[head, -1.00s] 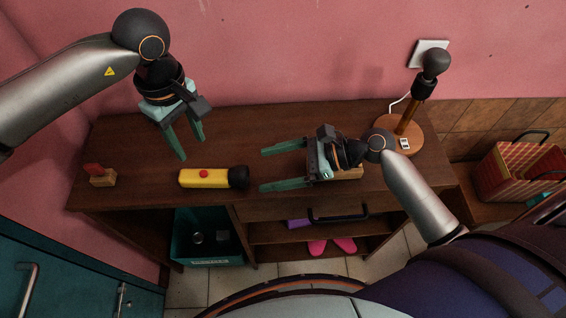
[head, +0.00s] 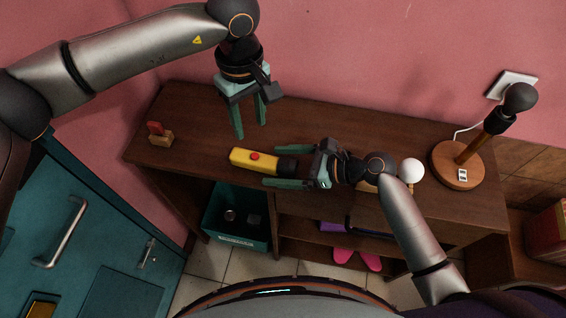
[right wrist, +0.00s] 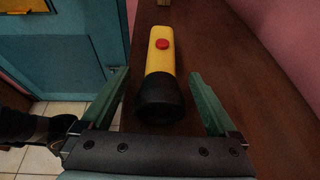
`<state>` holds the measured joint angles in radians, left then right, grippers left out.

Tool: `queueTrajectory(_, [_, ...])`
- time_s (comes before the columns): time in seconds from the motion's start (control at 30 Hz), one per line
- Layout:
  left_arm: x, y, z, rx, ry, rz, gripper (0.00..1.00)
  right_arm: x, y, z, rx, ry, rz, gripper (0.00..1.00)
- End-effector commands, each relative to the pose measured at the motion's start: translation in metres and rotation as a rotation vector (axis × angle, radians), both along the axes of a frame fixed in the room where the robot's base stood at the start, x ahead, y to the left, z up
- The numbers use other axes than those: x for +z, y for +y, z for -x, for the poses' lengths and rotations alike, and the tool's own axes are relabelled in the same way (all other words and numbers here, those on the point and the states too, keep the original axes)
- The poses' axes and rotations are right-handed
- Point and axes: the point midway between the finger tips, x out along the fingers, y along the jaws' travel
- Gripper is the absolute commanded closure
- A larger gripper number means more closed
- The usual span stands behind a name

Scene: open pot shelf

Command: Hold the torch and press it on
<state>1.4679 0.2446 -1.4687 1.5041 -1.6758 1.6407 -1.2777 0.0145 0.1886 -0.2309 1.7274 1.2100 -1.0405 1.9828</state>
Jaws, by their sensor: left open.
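The torch is yellow with a red button and a black head. It lies on the brown wooden top, its yellow body (head: 243,158) to the left and its head to the right; it also shows in the right wrist view (right wrist: 160,62). My right gripper (head: 272,166) is open, with one finger on each side of the black head and gaps visible between fingers and head in the right wrist view (right wrist: 158,78). My left gripper (head: 251,131) is open and empty, pointing down above the top, just behind the torch body in the head view.
A small wooden block with a red part (head: 160,134) stands at the left end. A lamp on a round wooden base (head: 446,178) stands at the right, near a white ball (head: 411,170). A teal bin (head: 236,222) sits below. The top behind my right gripper is clear.

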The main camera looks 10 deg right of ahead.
Motion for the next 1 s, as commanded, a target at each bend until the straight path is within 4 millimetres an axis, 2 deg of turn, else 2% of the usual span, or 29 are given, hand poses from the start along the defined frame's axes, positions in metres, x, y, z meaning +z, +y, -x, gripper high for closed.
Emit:
queueTrajectory(0.07, [0.0, -0.0001, 0.0001, 0.0, 0.0, 0.0, 0.5, 0.0001, 0.0, 0.0, 0.0, 0.0, 0.0, 0.16])
queueTrajectory(0.8, [0.0, 0.0, 0.0, 0.0, 0.0, 0.0, 0.5, 0.0, -0.0004, 0.0002, 0.0, 0.0, 0.0, 0.99])
queueTrajectory(0.9, [0.0, 0.0, 0.0, 0.0, 0.0, 0.0, 0.51, 0.0, -0.0004, 0.0002, 0.0, 0.0, 0.0, 1.0])
queueTrajectory(1.0, [0.0, 0.0, 0.0, 0.0, 0.0, 0.0, 0.62, 0.0, -0.0004, 0.0002, 0.0, 0.0, 0.0, 1.0])
